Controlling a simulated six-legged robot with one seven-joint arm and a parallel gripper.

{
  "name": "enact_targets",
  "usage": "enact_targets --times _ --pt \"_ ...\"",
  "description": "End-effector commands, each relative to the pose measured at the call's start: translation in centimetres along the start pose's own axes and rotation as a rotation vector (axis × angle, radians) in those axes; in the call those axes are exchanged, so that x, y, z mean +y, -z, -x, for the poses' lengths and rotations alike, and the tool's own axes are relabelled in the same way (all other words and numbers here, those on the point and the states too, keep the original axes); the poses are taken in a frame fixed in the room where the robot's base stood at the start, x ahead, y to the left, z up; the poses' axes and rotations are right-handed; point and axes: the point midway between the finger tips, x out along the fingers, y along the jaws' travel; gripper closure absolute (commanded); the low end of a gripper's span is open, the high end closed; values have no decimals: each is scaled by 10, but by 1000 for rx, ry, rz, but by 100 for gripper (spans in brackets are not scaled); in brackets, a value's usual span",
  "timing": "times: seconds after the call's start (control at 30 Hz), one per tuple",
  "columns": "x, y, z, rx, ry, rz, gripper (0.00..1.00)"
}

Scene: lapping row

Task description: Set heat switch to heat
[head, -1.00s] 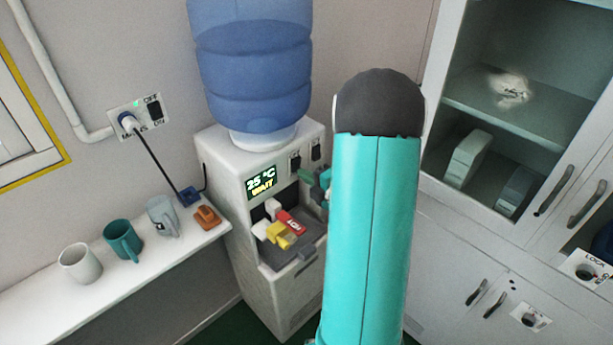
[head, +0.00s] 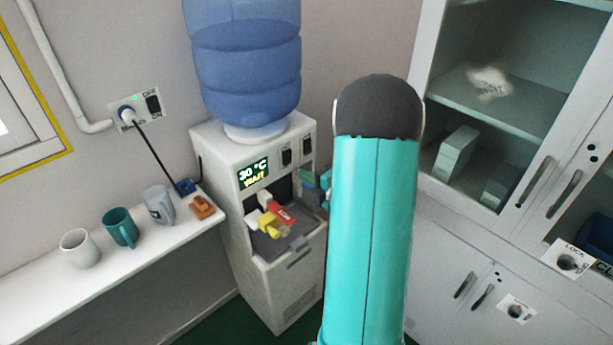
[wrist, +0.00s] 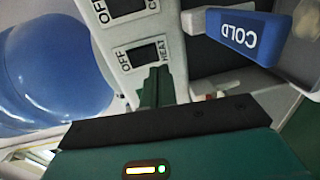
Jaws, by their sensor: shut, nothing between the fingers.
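The white water dispenser (head: 270,285) stands upright with a blue bottle on top. Its display (head: 253,173) reads 30 °C and WAIT. Two dark rocker switches (head: 296,152) sit on its front to the right of the display. In the wrist view the heat switch (wrist: 143,52) is a dark rocker between the words OFF and HEAT. My gripper (wrist: 157,78) is shut and empty, with its green fingertips at the HEAT end of the switch. I cannot tell whether they touch it. In the head view my arm hides most of the gripper.
A second switch marked OFF (wrist: 122,6) is beside the heat switch, and a blue COLD lever (wrist: 245,32) is close on the right. A red lever (head: 281,212) shows in the dispenser bay. Mugs (head: 120,228) stand on the left shelf. A glass-door cabinet (head: 490,245) is on the right.

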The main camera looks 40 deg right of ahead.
Motion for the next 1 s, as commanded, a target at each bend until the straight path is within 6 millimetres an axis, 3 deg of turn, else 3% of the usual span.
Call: enact_targets --times 0.5,1.0 --pt "-20 -1 81 -4 1 0 100" --pt "-22 0 90 -1 0 -1 100"
